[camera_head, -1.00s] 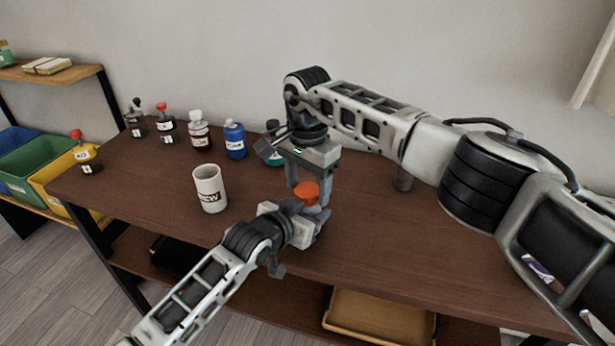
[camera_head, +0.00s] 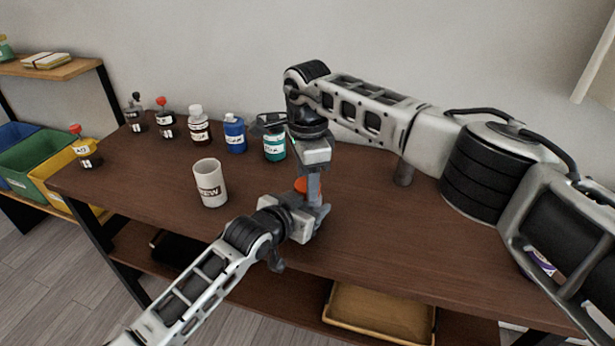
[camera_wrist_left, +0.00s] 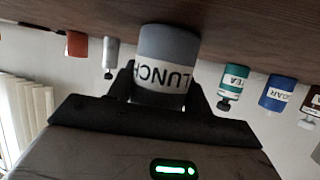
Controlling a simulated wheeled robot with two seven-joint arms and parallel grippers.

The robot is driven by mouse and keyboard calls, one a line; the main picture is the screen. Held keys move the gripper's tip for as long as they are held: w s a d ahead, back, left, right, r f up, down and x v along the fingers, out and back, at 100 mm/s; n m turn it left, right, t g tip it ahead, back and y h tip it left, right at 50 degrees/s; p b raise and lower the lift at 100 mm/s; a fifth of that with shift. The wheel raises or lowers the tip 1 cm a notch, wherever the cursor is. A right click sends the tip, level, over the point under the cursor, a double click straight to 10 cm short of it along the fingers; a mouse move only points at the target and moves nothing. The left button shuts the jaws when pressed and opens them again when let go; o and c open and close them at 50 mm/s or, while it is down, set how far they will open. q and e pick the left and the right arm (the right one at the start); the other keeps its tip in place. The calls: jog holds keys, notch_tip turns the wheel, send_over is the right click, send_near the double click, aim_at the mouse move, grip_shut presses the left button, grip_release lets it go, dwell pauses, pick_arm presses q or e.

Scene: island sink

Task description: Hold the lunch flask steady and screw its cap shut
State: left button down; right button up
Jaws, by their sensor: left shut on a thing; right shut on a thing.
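The lunch flask is a grey cylinder (camera_wrist_left: 168,50) with a white LUNCH label, seen upside down in the left wrist view. My left gripper (camera_head: 316,218) is shut around its body, one finger on each side, and the flask is mostly hidden in the head view. The orange cap (camera_head: 304,185) is on top, partly covered by my right gripper's finger. My right gripper (camera_head: 311,184) points straight down from above, shut on the cap. Whether the cap sits fully down on the flask cannot be seen.
A white mug (camera_head: 210,183) stands to the left. A blue bottle (camera_head: 235,134), a teal bottle (camera_head: 274,147) and several other bottles stand along the back. A dark grey cylinder (camera_head: 403,173) stands under my right arm. The table's front middle is clear.

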jog(key=o, duration=1.1)
jog(key=shift+r, duration=0.1)
jog(key=shift+r, duration=2.15)
jog(key=shift+c, duration=0.5)
notch_tip(320, 180, up, 4)
jog(key=shift+f+n, duration=0.2)
jog(key=shift+n, duration=0.8)
jog(key=shift+f, duration=0.1)
